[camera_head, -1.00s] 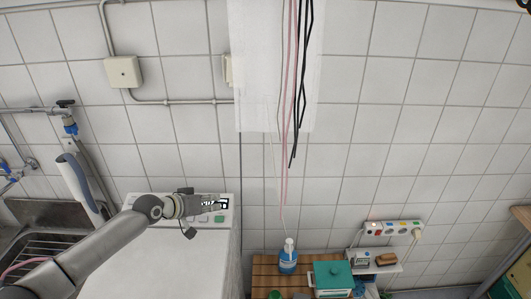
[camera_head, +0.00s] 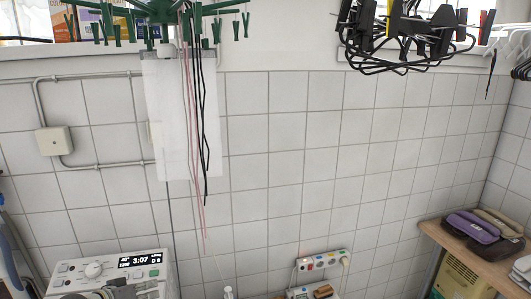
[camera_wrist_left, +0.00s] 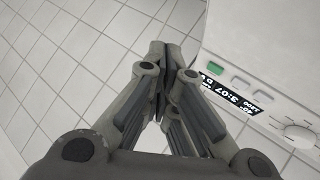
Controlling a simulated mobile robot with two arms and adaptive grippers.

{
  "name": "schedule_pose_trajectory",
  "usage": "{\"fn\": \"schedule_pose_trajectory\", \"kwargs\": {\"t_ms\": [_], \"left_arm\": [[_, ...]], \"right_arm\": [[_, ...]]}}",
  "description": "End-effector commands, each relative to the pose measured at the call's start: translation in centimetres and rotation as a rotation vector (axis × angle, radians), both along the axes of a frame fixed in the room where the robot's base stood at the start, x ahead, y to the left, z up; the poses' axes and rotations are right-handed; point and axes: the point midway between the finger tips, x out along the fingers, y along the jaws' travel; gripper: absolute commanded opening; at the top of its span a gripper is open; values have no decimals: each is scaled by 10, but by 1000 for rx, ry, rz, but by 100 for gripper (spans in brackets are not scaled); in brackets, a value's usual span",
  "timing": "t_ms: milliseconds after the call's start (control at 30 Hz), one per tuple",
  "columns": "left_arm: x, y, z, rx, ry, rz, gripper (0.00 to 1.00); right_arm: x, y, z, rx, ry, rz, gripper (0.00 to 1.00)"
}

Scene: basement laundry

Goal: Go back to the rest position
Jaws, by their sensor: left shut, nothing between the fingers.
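My left gripper (camera_head: 146,290) shows at the bottom left of the head view, in front of the white washing machine's control panel (camera_head: 70,277). In the left wrist view the fingers of the left gripper (camera_wrist_left: 166,68) are shut together with nothing between them. The panel's dark display (camera_head: 140,260) reads 3:07. In the wrist view the display (camera_wrist_left: 238,98) is to the right of the fingers, apart from them. Most of the left arm is below the head picture. My right gripper is in neither view.
A green peg hanger (camera_head: 165,8) and a black one (camera_head: 405,35) hang above. Pink and black cords (camera_head: 200,130) hang before the tiled wall. A power strip (camera_head: 322,260) is low on the wall.

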Motion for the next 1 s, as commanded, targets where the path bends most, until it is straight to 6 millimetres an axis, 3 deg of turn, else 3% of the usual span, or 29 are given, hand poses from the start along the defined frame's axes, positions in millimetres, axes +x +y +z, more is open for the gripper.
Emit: {"fn": "schedule_pose_trajectory", "kwargs": {"t_ms": [367, 567, 667, 800, 1000], "left_arm": [[-45, -61, -39, 60, 68, -133, 0], [-92, -109, -67, 120, 120, -240, 0], [-129, -138, -82, 165, 152, -305, 0], [-197, -172, -96, 255, 208, -371, 0], [-271, -170, -95, 386, 305, -345, 0]], "right_arm": [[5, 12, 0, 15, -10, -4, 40], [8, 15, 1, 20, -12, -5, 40], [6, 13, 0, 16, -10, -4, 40], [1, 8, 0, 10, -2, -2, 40], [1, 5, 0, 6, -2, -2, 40]]}}
